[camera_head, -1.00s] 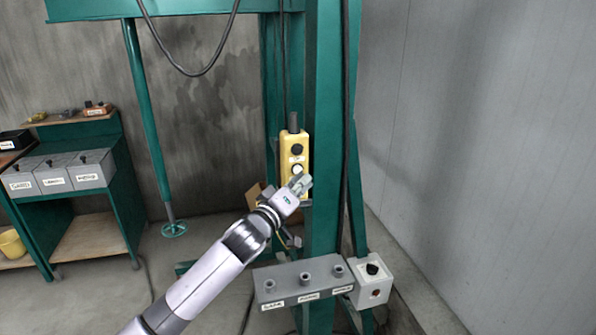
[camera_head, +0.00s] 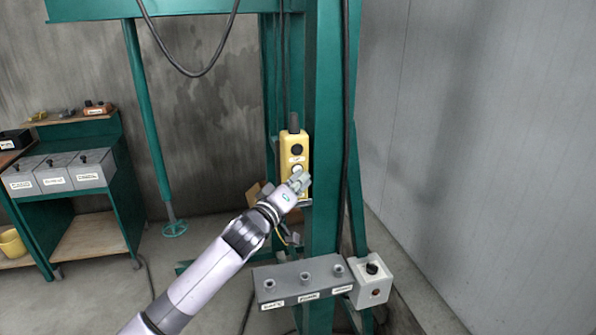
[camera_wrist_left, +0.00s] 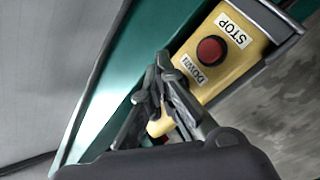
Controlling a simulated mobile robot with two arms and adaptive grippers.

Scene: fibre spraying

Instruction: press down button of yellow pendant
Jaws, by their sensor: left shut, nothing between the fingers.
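In the left wrist view the pendant (camera_wrist_left: 245,55) shows a red button (camera_wrist_left: 211,50) between the STOP label (camera_wrist_left: 232,31) and the DOWN label (camera_wrist_left: 193,70). My left gripper (camera_head: 301,179) is shut and empty in front of the pendant's lower part, just below the white button. In the wrist view its fingers (camera_wrist_left: 162,68) cover the pendant beside the DOWN label. Contact cannot be told. My right gripper is out of view.
The green column (camera_head: 326,120) stands right behind the pendant, with a dark cable along it. A grey box with several knobs (camera_head: 297,273) and a white control box (camera_head: 372,283) are below.

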